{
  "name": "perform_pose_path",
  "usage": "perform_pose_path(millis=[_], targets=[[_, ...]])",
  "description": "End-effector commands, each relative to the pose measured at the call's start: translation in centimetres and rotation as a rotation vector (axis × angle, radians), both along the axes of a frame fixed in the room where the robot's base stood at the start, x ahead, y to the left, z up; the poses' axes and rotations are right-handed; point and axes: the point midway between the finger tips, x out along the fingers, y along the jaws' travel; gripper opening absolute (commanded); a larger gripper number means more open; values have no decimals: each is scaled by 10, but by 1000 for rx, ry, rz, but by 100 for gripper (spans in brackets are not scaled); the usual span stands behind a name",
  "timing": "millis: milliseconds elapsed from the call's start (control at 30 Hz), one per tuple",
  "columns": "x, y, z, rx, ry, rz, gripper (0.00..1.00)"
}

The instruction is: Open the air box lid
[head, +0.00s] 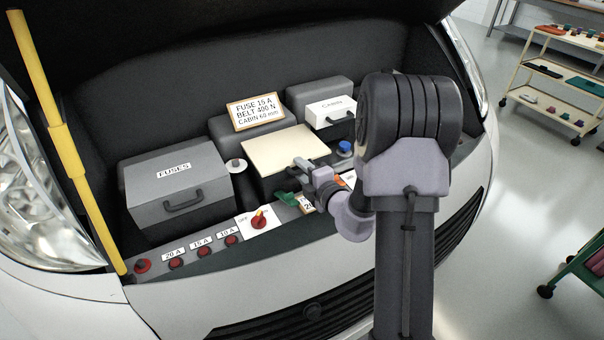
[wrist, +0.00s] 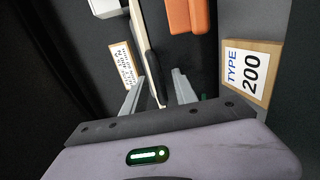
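A flat cream lid (head: 280,147) lies over a dark box in the middle of the engine bay, and I take it for the air box lid. It looks down, not raised. In the wrist view its pale edge (wrist: 147,40) shows nearly edge-on, with a dark handle (wrist: 153,78) along it. My gripper (head: 303,164) is at the lid's front right edge. In the wrist view my gripper (wrist: 157,92) has its fingers apart, one on each side of the lid edge and handle. I see gaps beside both fingers, so contact is not evident.
A grey FUSES box (head: 175,190) stands left, a white CABIN box (head: 331,112) behind right. A sign (head: 256,112) stands behind the lid. A TYPE 200 card (wrist: 252,72) and orange block (wrist: 188,14) are near my gripper. A yellow pole (head: 65,140) rises at left.

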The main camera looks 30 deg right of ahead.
Motion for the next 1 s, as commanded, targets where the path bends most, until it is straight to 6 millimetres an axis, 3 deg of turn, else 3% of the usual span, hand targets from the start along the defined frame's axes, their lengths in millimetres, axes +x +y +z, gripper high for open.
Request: perform_pose_path(millis=[233,433,1000], targets=[[1,0,0,0,0,0,34],[1,0,0,0,1,0,0],[0,1,-3,1,7,2,0]])
